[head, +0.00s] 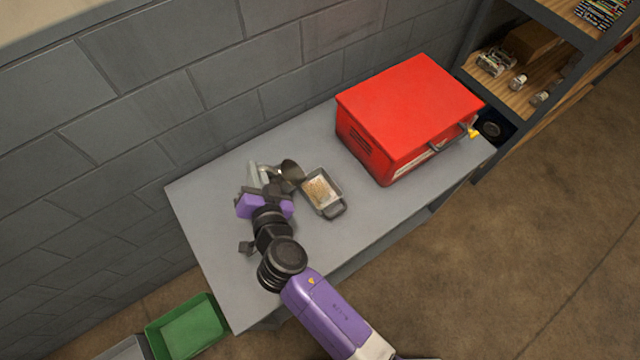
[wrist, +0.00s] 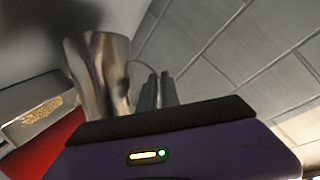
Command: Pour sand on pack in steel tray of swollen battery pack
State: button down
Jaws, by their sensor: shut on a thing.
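My gripper (head: 266,183) is over the left part of the grey table in the head view. It is shut on a metal scoop (head: 291,171), whose cup is tilted beside the steel tray. The scoop also shows in the wrist view (wrist: 98,75), close in front of my gripper (wrist: 155,95). The steel tray (head: 336,209) lies on the table just right of the scoop. Pale, grainy sand-coloured material (head: 320,190) fills much of the tray; it also shows in the wrist view (wrist: 42,110). I cannot make out the battery pack. The inside of the scoop is hard to see.
A red metal box (head: 410,105) with a front handle stands on the right of the table (head: 205,200). A grey block wall runs behind. A green bin (head: 187,328) stands on the floor at lower left. Shelves (head: 525,75) with small items are at upper right. The table's front right is clear.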

jog(key=shift+s+a+f+n+h+b, duration=0.1)
jog(key=shift+a+f+n+h+b, duration=0.6)
jog(key=shift+f+n+b, duration=0.4)
jog(key=shift+a+f+n+h+b, duration=0.65)
jog(key=shift+a+f+n+b, duration=0.15)
jog(key=shift+f+n+b, duration=0.3)
jog(key=shift+s+a+f+n+h+b, duration=0.1)
jog(key=shift+a+f+n+h+b, duration=0.6)
jog(key=shift+f+n+b, duration=0.4)
jog(key=shift+r, duration=0.15)
